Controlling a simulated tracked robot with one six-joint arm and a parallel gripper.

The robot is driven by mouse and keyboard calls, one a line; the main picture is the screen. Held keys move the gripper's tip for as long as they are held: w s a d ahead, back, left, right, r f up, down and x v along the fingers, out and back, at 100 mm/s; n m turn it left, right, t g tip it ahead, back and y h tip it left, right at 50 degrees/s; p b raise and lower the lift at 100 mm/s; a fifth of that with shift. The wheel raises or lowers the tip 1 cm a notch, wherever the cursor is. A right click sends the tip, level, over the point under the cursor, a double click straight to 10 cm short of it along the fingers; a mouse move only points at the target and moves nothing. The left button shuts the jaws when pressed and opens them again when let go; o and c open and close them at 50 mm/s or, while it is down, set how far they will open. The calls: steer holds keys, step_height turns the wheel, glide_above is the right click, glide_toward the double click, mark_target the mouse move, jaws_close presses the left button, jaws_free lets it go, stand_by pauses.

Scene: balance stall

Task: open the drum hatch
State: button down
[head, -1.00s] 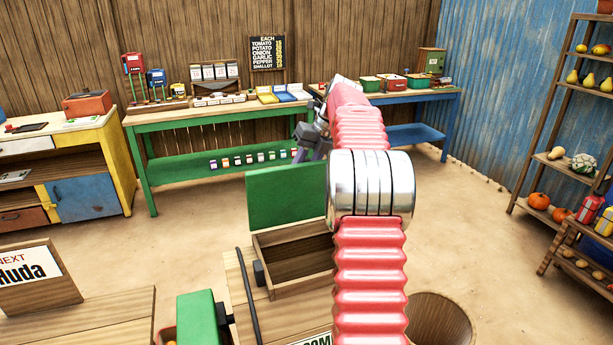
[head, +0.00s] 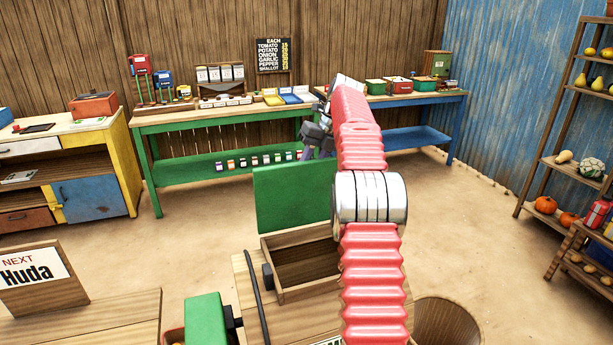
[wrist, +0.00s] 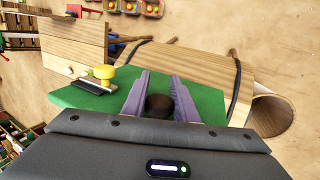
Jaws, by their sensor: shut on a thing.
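The drum hatch is a green panel (head: 290,198) in the head view, raised at the back of an open wooden box-like opening (head: 305,268). The opening looks empty where I can see in; my arm covers its right part. My gripper (head: 318,138) shows small beyond the panel, partly behind my arm. In the wrist view the purple fingers (wrist: 160,97) are shut around a dark round knob (wrist: 159,106) on the green hatch (wrist: 208,104). The wooden drum body (wrist: 190,72) with dark bands lies beyond it.
Benches line the back; sandy floor between is clear.

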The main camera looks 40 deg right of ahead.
steer(key=shift+f, duration=0.1)
steer(key=c, duration=1.4)
jaws_free()
